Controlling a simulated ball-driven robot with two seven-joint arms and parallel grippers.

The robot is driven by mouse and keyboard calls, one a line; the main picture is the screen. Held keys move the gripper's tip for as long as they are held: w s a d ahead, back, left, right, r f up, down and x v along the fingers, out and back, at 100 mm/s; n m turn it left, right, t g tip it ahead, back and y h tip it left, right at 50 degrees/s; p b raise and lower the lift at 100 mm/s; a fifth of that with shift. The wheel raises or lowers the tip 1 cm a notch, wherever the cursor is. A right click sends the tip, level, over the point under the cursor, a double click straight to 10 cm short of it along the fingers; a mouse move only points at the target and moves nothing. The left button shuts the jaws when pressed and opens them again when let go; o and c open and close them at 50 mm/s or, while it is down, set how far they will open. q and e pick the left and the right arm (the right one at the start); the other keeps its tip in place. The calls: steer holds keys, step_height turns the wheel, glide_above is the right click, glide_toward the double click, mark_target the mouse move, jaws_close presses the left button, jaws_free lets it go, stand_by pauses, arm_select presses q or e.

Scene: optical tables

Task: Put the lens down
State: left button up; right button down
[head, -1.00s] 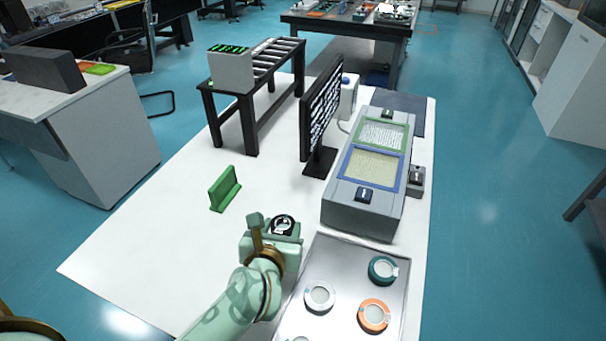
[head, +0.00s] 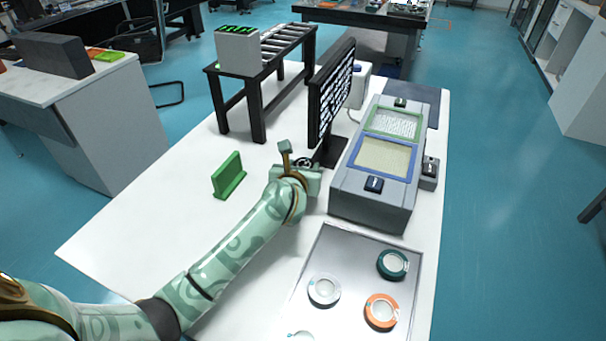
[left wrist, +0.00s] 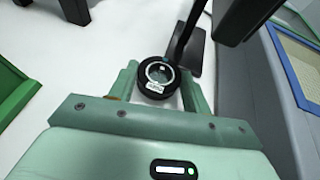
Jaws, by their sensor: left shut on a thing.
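In the left wrist view a round black-rimmed lens (left wrist: 145,84) with a small white label sits between the two fingers of my left gripper (left wrist: 158,90). The gripper is shut on it. In the head view my left gripper (head: 308,168) is over the white table, just left of the grey device and in front of the monitor's stand. There the lens is mostly hidden by the gripper; only a dark bit shows. I cannot tell how high the lens is above the table. My right gripper is not in view.
A metal tray (head: 350,255) at the front right holds ringed lenses: teal (head: 392,264), orange (head: 381,312) and white (head: 324,290). The grey device (head: 372,207) has green- and blue-framed windows. A black monitor (head: 331,92) and a green stand (head: 229,177) are near. The table's left front is clear.

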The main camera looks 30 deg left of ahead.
arm_select(q)
steer(key=shift+f, duration=0.8)
steer(key=shift+f, duration=0.15)
steer(key=o, duration=1)
